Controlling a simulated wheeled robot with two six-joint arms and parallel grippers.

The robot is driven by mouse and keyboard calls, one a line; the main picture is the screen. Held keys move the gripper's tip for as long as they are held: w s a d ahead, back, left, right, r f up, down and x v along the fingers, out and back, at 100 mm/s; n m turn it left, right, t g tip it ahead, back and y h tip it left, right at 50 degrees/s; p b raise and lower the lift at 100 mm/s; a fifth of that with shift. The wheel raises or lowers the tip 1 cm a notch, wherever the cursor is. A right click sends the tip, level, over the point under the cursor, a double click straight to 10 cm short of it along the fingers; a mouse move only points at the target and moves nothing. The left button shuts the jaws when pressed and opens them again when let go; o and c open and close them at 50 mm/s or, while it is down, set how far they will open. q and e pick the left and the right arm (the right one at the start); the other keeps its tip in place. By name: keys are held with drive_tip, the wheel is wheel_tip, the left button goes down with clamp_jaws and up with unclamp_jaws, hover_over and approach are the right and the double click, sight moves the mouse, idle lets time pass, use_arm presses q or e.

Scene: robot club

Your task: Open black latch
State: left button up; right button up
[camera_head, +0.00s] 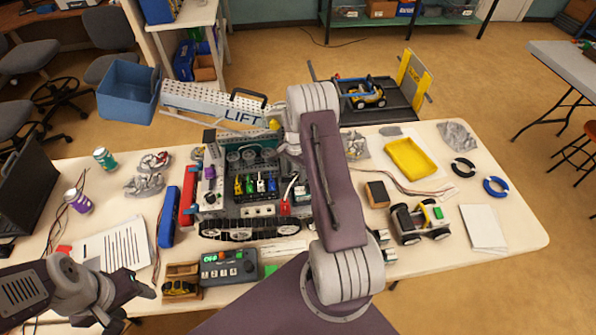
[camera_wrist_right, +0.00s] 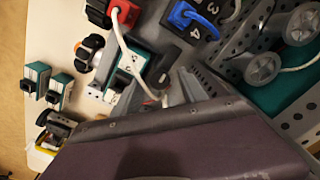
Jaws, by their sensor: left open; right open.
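The tracked robot (camera_head: 240,228) stands on the white table with its electronics bay open to view. It holds several coloured connectors and wheels. A black bar handle (camera_head: 249,96) sits on the white perforated LIFT panel (camera_head: 200,101) behind it. I cannot tell which part is the black latch. My right gripper (camera_wrist_right: 190,88) is open, low over the bay's right side; my own arm hides most of it in the head view. In the right wrist view a red plug (camera_wrist_right: 124,12) and a blue plug (camera_wrist_right: 188,17) show near it. My left gripper (camera_head: 135,304) is open and empty at the front left.
A control box (camera_head: 230,268) and a small wooden tray (camera_head: 183,270) stand at the front edge. A blue bar (camera_head: 168,217) and papers (camera_head: 112,248) lie left. A wheeled car (camera_head: 418,222), a yellow tray (camera_head: 411,158) and rings (camera_head: 496,187) are at the right. A blue bin (camera_head: 127,98) is behind.

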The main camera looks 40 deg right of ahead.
sight(298, 175)
drive_tip(key=r+b, duration=0.1)
drive_tip(key=r, duration=0.1)
drive_tip(key=s+r, duration=0.1)
drive_tip(key=r, duration=0.1)
drive_tip(key=shift+d+r+b, duration=0.2)
drive_tip(key=shift+r+b, duration=0.05)
drive_tip(key=shift+b, duration=0.15)
drive_tip(key=s+d+r+b, duration=0.2)
drive_tip(key=s+r, duration=0.4)
drive_tip(key=s, duration=0.4)
drive_tip(key=shift+d+r, duration=0.25)
drive_tip(key=shift+d, duration=0.45)
